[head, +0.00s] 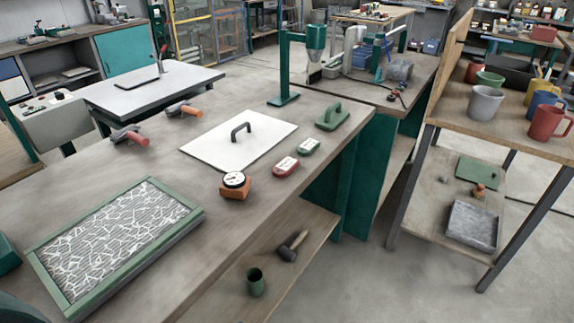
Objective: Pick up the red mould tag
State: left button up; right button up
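The red mould tag (286,167) lies flat on the wooden workbench (150,265), near its right edge. It is a small rounded red piece with a pale label on top. A similar green tag (308,147) lies just behind it and to the right.
An orange gauge block (235,191) stands left of the red tag. Behind are a white plate (215,147) with a dark handle and a green-handled float (332,117). A green-framed fibre mould (75,292) lies front left. Bare bench separates mould and gauge.

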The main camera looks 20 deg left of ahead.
aim_at(282, 169)
jog(key=i+l+u, duration=0.1)
jog(key=u, duration=0.35)
jog(key=i+l+u, duration=0.15)
jog(key=u, duration=0.25)
jog(key=l+u, duration=0.2)
jog(key=u, duration=0.25)
jog(key=i+l+u, duration=0.15)
jog(key=l, duration=0.2)
jog(key=l+u, duration=0.15)
jog(key=l, duration=0.2)
jog(key=i+l+u, duration=0.15)
jog(key=l, duration=1)
jog(key=i+l, duration=0.1)
jog(key=l, duration=0.7)
jog(key=i+u, duration=0.05)
